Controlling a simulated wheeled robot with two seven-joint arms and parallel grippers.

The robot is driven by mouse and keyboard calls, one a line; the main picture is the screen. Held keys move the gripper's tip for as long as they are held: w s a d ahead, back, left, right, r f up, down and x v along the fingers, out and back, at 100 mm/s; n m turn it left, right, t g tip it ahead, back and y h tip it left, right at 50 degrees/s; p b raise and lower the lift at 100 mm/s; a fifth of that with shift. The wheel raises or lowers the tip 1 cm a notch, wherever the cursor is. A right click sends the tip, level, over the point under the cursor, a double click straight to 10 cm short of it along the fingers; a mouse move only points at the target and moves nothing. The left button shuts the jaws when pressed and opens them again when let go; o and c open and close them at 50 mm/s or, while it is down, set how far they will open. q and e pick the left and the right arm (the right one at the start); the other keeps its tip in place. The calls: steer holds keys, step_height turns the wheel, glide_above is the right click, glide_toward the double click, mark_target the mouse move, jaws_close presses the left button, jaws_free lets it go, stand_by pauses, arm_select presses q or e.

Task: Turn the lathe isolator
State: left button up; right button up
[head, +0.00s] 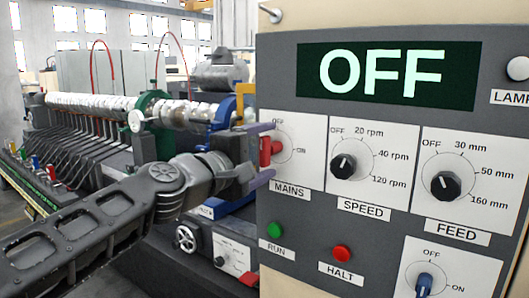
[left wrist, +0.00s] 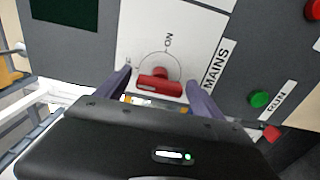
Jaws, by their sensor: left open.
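The MAINS switch, a red handle (head: 270,150) on a white plate marked OFF and ON, sits at the panel's left edge. It also shows in the left wrist view (left wrist: 158,86), lying crosswise, its end toward the partly hidden OFF mark. No label in view reads isolator. My left gripper (head: 264,153) is open at the panel, one finger above the handle and one below in the head view. In the left wrist view the fingers (left wrist: 160,80) stand on either side of the handle, with a gap at each. The display (head: 385,74) reads OFF. My right gripper is not in view.
SPEED knob (head: 342,166) and FEED knob (head: 445,185) are to the right. The green RUN button (head: 275,229) and red HALT button (head: 341,252) are below, with a blue knob (head: 423,285) at lower right. The lathe (head: 130,110) stands behind my arm.

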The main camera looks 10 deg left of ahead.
arm_select(q)
steer(key=v, duration=0.8)
steer(key=shift+b, duration=0.4)
